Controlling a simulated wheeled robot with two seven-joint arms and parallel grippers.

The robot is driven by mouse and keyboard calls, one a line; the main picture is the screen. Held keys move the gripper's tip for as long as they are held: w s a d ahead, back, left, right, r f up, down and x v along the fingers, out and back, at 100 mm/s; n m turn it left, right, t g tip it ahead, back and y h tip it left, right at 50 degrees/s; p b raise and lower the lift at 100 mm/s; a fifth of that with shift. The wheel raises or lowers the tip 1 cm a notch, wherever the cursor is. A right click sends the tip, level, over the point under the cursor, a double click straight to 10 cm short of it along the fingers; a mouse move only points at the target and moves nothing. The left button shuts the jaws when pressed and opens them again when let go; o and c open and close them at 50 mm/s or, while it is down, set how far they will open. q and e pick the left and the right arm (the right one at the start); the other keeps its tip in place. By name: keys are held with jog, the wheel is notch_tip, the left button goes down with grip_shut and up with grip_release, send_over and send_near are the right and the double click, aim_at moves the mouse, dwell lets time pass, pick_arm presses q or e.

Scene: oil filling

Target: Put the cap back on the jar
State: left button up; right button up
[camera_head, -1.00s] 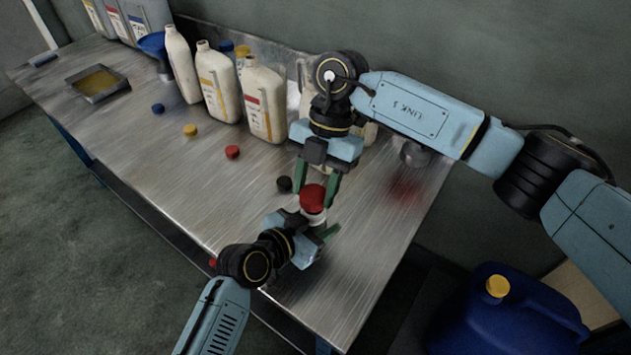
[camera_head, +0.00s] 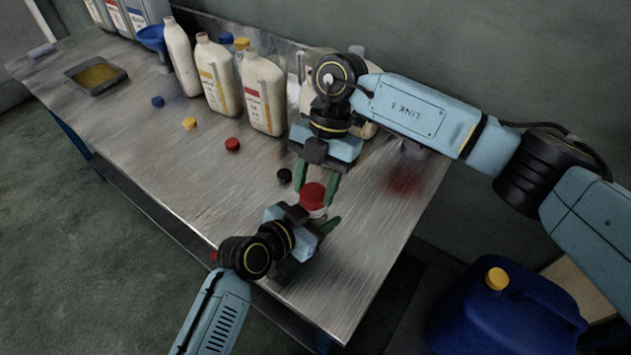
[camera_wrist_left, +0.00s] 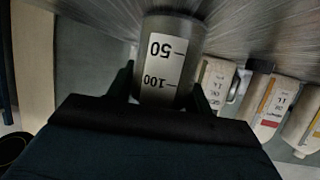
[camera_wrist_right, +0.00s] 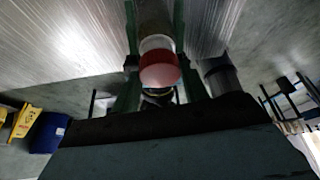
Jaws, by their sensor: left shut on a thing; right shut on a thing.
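The jar (camera_wrist_left: 167,60) is a grey cylinder with a white scale label marked 50 and 100. My left gripper (camera_head: 318,222) is shut around its body and holds it near the table's right front edge. The red cap (camera_head: 313,194) is at the top of the jar, between the fingers of my right gripper (camera_head: 317,186), which is shut on it from above. In the right wrist view the cap (camera_wrist_right: 160,68) lies in line with the jar's pale neck (camera_wrist_right: 157,43). I cannot tell whether it is fully seated.
Loose black (camera_head: 285,176), red (camera_head: 232,145), yellow (camera_head: 190,124) and blue (camera_head: 158,101) caps lie on the metal table (camera_head: 180,170). White bottles (camera_head: 264,95) and a tray of oil (camera_head: 97,76) stand behind. A blue canister (camera_head: 505,315) is at lower right.

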jog(key=shift+f, duration=0.55)
jog(key=m, duration=0.2)
jog(key=m+t+y, duration=0.1)
jog(key=m, duration=0.2)
jog(key=shift+s+d+f+t+y, duration=0.1)
jog(key=shift+s+d+t+y, duration=0.1)
jog(key=shift+t+y, duration=0.1)
jog(key=m, duration=0.2)
jog(key=m+t, duration=0.1)
jog(key=m, duration=0.1)
jog(key=shift+m+t+y, duration=0.3)
jog(key=o, duration=0.9)
jog(key=shift+o, duration=0.2)
